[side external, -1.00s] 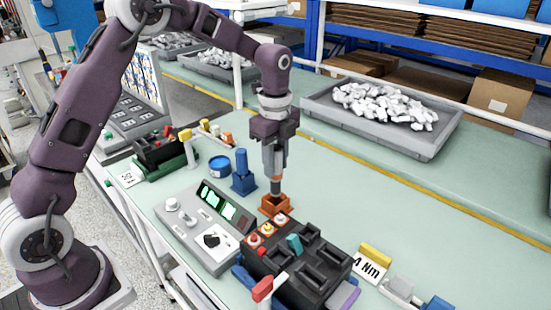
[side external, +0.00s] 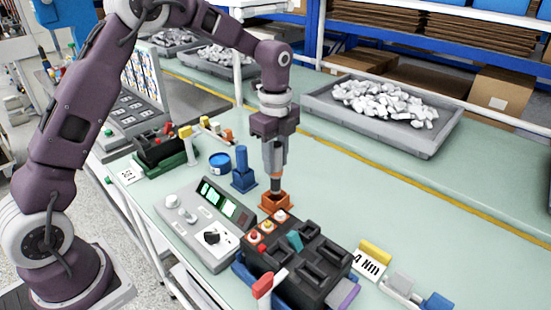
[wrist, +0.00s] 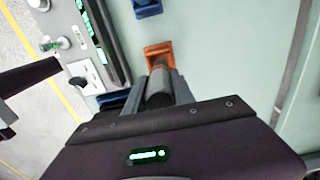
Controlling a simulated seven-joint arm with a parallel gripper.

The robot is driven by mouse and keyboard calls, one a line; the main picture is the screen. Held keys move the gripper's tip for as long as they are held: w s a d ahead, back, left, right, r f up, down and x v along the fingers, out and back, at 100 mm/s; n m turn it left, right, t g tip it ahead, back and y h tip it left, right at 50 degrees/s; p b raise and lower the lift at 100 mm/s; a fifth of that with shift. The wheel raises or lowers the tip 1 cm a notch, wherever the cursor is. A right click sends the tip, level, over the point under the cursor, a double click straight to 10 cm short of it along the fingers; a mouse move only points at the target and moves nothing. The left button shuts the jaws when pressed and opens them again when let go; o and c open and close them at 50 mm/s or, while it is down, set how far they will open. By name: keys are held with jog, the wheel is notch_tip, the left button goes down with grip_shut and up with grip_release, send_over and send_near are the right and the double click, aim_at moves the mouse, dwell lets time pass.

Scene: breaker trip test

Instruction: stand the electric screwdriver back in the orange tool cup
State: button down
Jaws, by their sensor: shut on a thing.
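My gripper (side external: 274,160) points straight down and is shut on the electric screwdriver (side external: 275,184), a grey and dark tool with an orange band. The screwdriver stands upright, with its lower end at the mouth of the orange tool cup (side external: 268,204). How deep the tip sits in the cup is hidden. In the wrist view the gripper fingers (wrist: 160,92) flank the dark screwdriver body (wrist: 158,88), and the orange cup (wrist: 153,50) shows just beyond it.
A blue holder (side external: 243,180) stands left of the cup, near a round blue tin (side external: 220,163). A grey console (side external: 190,232) lies at front left. A black breaker block (side external: 300,262) stands close in front. The table to the right is clear up to the grey tray (side external: 440,140).

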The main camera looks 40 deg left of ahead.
aim_at(275, 176)
jog(key=shift+f, duration=2.7)
jog(key=c, duration=1)
grip_release()
jog(key=shift+o, duration=0.2)
notch_tip(275, 176, up, 6)
jog(key=shift+r, duration=0.5)
